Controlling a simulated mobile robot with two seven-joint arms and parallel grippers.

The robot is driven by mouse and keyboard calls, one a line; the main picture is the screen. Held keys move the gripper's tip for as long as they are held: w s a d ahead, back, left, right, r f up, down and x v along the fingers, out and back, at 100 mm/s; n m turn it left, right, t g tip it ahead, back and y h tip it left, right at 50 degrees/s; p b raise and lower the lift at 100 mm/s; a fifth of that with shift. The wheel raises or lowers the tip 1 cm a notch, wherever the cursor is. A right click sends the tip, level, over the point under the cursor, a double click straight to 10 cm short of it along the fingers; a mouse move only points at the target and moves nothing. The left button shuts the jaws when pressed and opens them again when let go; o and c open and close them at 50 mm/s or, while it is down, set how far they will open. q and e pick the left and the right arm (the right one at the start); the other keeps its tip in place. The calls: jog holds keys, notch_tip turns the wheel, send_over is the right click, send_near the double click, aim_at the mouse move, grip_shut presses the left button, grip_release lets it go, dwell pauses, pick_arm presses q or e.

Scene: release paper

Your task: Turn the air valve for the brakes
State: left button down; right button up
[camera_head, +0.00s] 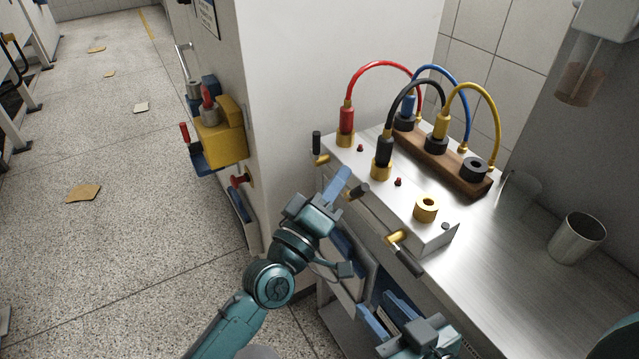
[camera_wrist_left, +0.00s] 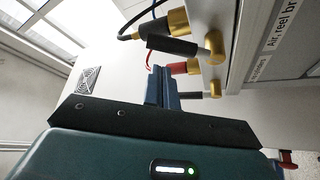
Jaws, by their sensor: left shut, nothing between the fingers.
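A steel box on the counter carries several brass valves with black handles on its front face: a far one (camera_head: 319,150), a middle one (camera_head: 358,191) and a near one (camera_head: 404,255). My left gripper (camera_head: 338,184) is shut and empty, its blue fingers just left of the middle handle. In the left wrist view its fingertips (camera_wrist_left: 161,78) are close below a black handle (camera_wrist_left: 165,44) on a brass valve, with a small gap. A label (camera_wrist_left: 279,38) reading "Air reel br" is cut off by the frame. My right gripper (camera_head: 388,312) is low at the counter's front, its fingers apart.
Red, black, blue and yellow hoses (camera_head: 382,64) arch over the box to a wooden block (camera_head: 445,165). A metal cup (camera_head: 577,238) stands on the right of the counter. A white cabinet (camera_head: 290,90) with a yellow box (camera_head: 222,133) is behind the left gripper.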

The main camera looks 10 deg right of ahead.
pick_arm(q)
jog(key=shift+s+d+f, duration=0.4)
jog(key=shift+s+f, duration=0.1)
jog(key=shift+s, duration=0.1)
